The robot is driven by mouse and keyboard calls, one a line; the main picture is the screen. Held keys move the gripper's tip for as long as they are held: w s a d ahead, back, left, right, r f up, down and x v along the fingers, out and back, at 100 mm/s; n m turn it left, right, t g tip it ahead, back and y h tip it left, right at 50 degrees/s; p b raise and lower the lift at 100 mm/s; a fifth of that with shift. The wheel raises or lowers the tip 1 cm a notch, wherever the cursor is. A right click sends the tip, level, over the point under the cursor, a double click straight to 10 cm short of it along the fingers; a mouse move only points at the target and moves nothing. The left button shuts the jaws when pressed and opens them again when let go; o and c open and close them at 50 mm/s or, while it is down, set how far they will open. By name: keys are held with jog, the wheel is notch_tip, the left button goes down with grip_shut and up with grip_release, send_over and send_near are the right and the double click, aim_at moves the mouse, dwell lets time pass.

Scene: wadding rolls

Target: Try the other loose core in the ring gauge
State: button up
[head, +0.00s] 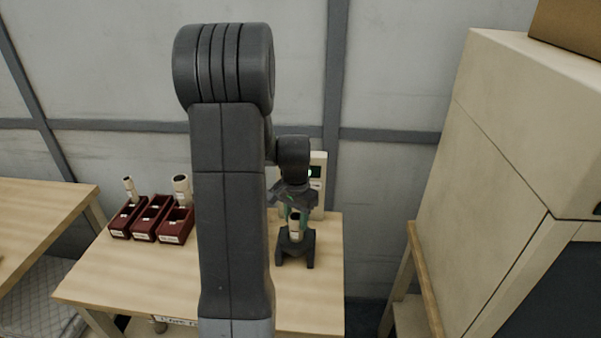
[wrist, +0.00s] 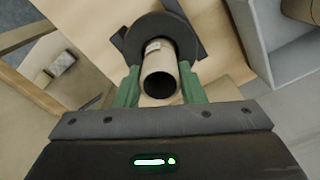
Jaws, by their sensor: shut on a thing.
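A pale cardboard core (head: 295,228) stands upright at the dark ring gauge (head: 297,247) on the right part of the wooden table. My gripper (head: 294,214) is above the gauge with its green fingers shut on this core. In the wrist view the core (wrist: 159,78) sits between the green fingertips (wrist: 158,92), its open end facing the camera and a small label on its side. The dark ring of the gauge (wrist: 150,24) lies behind its far end. I cannot tell how deep the core is in the ring. Another core (head: 181,188) stands behind the bins.
Several dark red labelled bins (head: 152,222) stand at the table's left, with a thinner core (head: 129,188) at the leftmost. A pale device with a small screen (head: 318,180) stands behind my gripper. A large beige cabinet (head: 510,150) is at right. The table (head: 315,300) is bare in front of the gauge.

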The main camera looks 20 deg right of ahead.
jog(key=shift+r, duration=0.1)
notch_tip(320, 180, up, 11)
jog(key=p, duration=0.8)
dwell(1.2)
